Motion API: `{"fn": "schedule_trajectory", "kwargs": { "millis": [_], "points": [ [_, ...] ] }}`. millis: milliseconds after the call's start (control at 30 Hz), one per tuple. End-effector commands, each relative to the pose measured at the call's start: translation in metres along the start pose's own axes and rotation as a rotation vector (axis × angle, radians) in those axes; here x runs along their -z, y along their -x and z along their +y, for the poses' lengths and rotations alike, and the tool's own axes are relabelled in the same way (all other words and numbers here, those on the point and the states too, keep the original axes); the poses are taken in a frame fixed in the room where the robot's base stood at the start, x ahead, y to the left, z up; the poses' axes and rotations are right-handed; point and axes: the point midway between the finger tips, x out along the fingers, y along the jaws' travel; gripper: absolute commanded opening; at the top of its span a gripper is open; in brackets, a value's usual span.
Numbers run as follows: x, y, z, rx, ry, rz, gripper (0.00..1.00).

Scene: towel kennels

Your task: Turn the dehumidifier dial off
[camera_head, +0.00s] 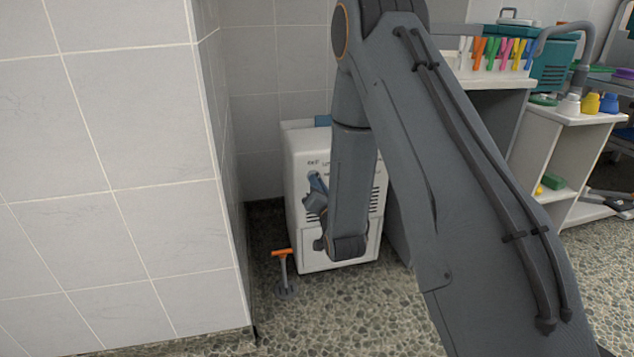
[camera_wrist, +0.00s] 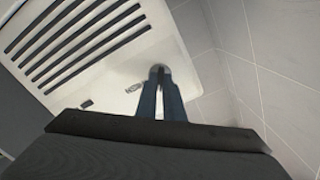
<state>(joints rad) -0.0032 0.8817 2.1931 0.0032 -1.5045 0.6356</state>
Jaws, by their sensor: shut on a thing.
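The white dehumidifier (camera_head: 300,238) stands on the floor in a corner niche, with dark vent slots on its front. It fills the upper left of the wrist view (camera_wrist: 108,75). My gripper (camera_head: 314,178) is at the upper left of its front panel. In the wrist view my gripper (camera_wrist: 160,75) has its two blue fingers close together on the dial (camera_wrist: 156,69), a small grey knob. The fingers cover most of the dial, so its setting cannot be told. My arm hides the right part of the front.
A tiled wall (camera_head: 120,170) stands close on the left. An orange-handled tool (camera_head: 283,254) stands on the floor in front of the dehumidifier. A white shelf unit (camera_head: 560,135) with bottles is at the right. The pebbled floor (camera_head: 330,310) in front is clear.

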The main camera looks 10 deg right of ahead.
Motion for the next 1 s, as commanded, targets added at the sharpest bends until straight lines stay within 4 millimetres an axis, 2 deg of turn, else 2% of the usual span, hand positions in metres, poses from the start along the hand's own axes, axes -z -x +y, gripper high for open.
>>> {"fn": "schedule_trajectory", "kwargs": {
  "millis": [600,1000],
  "points": [
    [0.0011,0.0010,-0.0007,-0.001,0.490,-0.002,0.00],
    [0.0001,0.0005,0.0001,0.000,0.638,-0.001,0.00]
  ]
}}
